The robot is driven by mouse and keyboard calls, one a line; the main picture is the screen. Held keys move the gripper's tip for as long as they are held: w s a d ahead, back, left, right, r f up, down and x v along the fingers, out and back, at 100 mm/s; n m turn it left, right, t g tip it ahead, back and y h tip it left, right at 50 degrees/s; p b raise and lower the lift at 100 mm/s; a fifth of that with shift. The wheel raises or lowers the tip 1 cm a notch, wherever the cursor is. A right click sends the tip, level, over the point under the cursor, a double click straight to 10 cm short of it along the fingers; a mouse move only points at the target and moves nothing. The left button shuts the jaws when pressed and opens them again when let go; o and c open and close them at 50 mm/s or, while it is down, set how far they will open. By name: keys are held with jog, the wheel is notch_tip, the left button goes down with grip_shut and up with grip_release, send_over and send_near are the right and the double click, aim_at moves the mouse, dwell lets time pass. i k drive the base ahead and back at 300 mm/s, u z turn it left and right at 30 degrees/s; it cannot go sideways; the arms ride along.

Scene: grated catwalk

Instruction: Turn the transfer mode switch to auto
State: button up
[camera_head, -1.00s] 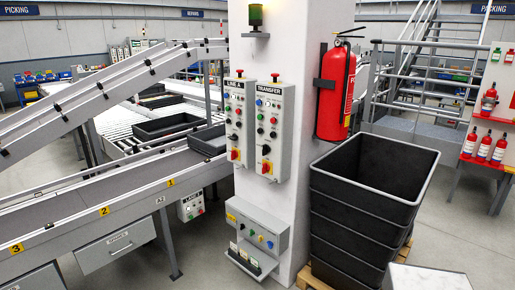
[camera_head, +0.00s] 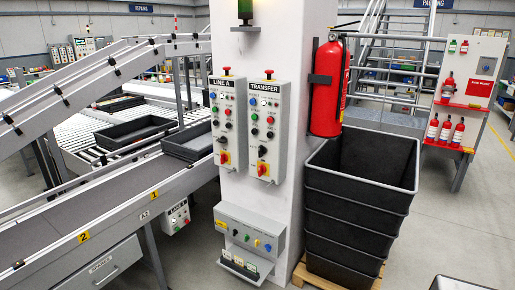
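The TRANSFER panel (camera_head: 268,130) is a grey box on the white pillar, right of the similar LINE A panel (camera_head: 227,122). It carries a red mushroom button on top, rows of coloured buttons, a black selector knob (camera_head: 262,151) low down and a red and yellow rotary switch (camera_head: 262,169) at the bottom. The mode lettering and the knob's exact setting are too small to read. My gripper is not in view.
Stacked black bins (camera_head: 360,190) on a pallet stand right of the pillar, below a red fire extinguisher (camera_head: 328,88). A lower control box (camera_head: 250,235) juts from the pillar. A conveyor (camera_head: 110,205) runs along the left. Open floor (camera_head: 455,235) lies at the right.

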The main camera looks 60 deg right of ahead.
aim_at(262, 150)
jog(key=z, duration=0.35)
jog(key=i, duration=1)
jog(key=u, duration=0.05)
